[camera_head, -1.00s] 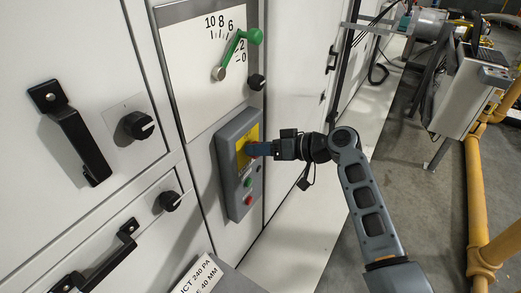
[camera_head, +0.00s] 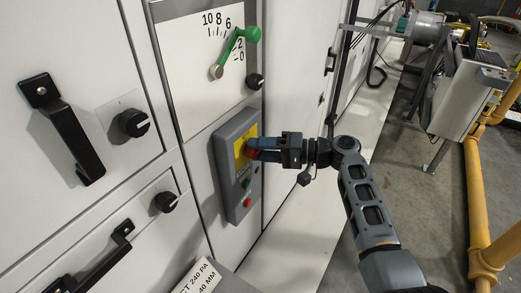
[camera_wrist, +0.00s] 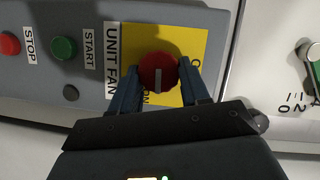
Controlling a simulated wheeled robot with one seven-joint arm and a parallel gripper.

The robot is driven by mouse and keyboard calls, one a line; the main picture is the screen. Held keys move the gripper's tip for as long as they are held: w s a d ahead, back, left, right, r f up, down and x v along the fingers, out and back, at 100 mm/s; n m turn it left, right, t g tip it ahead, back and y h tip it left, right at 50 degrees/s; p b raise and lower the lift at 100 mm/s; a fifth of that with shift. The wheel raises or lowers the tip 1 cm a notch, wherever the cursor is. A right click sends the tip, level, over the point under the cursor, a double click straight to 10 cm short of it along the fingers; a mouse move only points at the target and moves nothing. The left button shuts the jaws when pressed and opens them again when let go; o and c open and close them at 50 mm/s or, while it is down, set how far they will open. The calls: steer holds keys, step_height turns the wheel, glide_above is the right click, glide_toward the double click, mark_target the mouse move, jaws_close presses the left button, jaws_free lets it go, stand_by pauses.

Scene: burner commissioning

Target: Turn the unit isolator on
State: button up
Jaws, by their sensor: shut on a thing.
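The unit isolator is a red round knob (camera_wrist: 158,73) on a yellow plate (camera_wrist: 186,42), on a grey control box lettered "UNIT FAN". A pale pointer line on the knob runs up and down in the wrist view. "ON" is partly visible by the left finger, and other lettering to the right is cut off. My gripper (camera_wrist: 161,88) has its blue fingers either side of the knob, shut on it. In the head view, my gripper (camera_head: 252,149) reaches from the right to the grey box (camera_head: 222,165) and partly covers the knob.
A green start button (camera_wrist: 64,47) and red stop button (camera_wrist: 10,43) share the box. A gauge panel (camera_head: 185,60) with a green lever (camera_head: 235,50) is above. Black handles (camera_head: 75,135) and knobs are at left. Yellow pipes (camera_head: 478,200) run at right.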

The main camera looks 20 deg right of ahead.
steer(key=shift+f+m, duration=0.1)
steer(key=shift+m, duration=0.2)
stand_by(0.4)
steer(key=o, duration=1.1)
steer(key=shift+c, duration=0.2)
steer(key=v, duration=0.7)
steer(key=shift+s+d, duration=0.25)
steer(key=shift+d, duration=0.1)
